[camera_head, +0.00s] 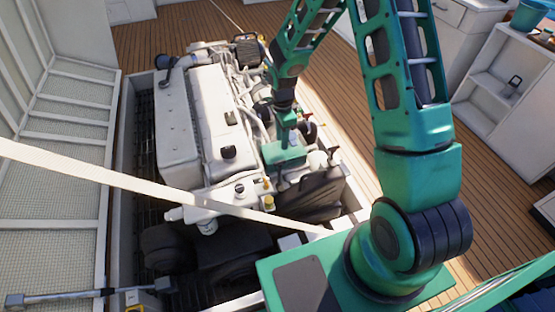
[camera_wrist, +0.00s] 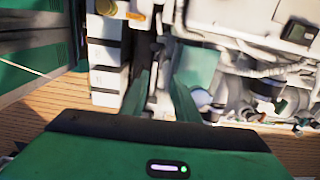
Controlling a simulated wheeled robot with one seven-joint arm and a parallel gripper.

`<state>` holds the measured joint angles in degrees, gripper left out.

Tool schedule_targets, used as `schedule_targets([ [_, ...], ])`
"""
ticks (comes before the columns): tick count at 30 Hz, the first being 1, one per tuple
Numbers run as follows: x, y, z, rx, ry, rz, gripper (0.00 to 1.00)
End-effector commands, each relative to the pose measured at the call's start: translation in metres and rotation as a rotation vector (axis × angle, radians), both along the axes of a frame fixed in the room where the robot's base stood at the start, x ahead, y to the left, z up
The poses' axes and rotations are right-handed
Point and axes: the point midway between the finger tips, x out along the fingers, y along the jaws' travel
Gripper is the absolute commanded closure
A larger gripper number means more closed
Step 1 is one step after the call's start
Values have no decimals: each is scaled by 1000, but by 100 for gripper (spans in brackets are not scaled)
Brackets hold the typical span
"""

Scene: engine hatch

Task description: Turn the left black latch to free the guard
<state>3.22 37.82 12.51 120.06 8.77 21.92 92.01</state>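My gripper (camera_head: 283,155) is at the right side of the white engine (camera_head: 180,125) in the head view, and its fingertips cannot be made out there. In the wrist view my gripper (camera_wrist: 160,80) shows two green fingers spread apart with a gap and nothing clearly held between them. A green panel (camera_wrist: 197,65) lies just beyond the right finger; I cannot tell whether it is the guard. Small black parts sit on the engine top, one near its middle (camera_head: 228,152) and one nearer the front (camera_head: 239,188). I cannot tell which, if any, is the left latch.
The engine stands in a recessed hatch with a raised rim (camera_head: 128,110). An open white lattice hatch cover (camera_head: 65,130) stands at left. A pale strut (camera_head: 120,180) crosses in front of the engine. Wooden deck (camera_head: 490,150) is clear at right, before white cabinets (camera_head: 505,90).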

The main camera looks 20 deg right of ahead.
Motion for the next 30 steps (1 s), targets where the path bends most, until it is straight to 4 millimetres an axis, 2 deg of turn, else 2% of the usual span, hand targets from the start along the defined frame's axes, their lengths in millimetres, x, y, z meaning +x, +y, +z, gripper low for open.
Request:
schedule_targets([
  [8, 2, 7, -25, 8, 1, -25, 72],
  [21, 2, 7, -97, 7, 1, -23, 72],
  [30, 2, 6, -116, 7, 0, -23, 72],
])
